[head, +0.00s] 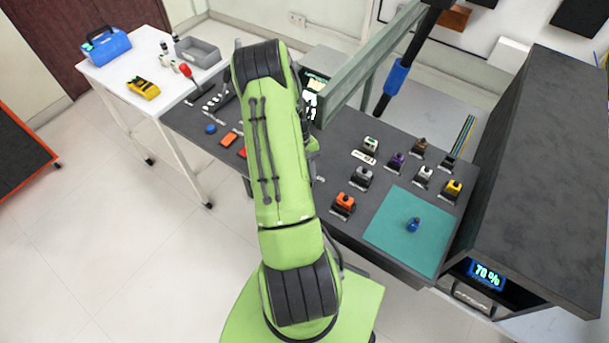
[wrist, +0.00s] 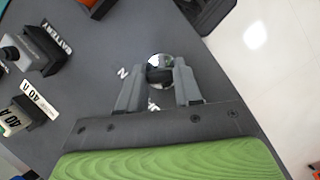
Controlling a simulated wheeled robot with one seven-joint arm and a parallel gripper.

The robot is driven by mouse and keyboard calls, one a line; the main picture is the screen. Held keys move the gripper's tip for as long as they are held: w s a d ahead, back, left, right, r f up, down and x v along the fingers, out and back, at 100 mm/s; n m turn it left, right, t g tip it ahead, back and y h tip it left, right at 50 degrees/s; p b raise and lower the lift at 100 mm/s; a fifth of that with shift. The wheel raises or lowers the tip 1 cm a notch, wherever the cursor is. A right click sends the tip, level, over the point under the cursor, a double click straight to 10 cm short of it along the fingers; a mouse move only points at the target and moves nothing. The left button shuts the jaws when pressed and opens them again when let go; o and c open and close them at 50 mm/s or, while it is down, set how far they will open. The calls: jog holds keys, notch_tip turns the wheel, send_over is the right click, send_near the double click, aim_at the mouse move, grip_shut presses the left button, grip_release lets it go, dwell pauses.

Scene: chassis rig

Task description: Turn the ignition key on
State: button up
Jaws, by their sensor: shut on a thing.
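The ignition switch (wrist: 159,57) shows in the wrist view as a round, shiny silver barrel on the dark grey panel. The dark key (wrist: 159,74) stands at its near side, between the fingertips of my gripper (wrist: 158,82). My gripper is shut on the key, with one grey finger on either side. White letters are printed beside the switch; an N shows on the left, and the other lettering is partly covered by the gripper. In the head view my green arm hides the gripper, key and switch.
In the wrist view, a black block by a BATTERY label (wrist: 56,39) and 40 A parts (wrist: 38,101) lie left. In the head view, the dark bench (head: 335,203) carries several coloured modules and a teal mat (head: 385,225). A white table (head: 120,73) stands left.

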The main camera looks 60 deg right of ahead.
dwell(0.4)
jog(key=o, duration=1)
jog(key=shift+o, duration=0.2)
jog(key=p+v, duration=0.1)
jog(key=v, duration=1.4)
jog(key=shift+w+r, duration=0.2)
jog(key=shift+r, duration=0.1)
jog(key=shift+d, duration=0.15)
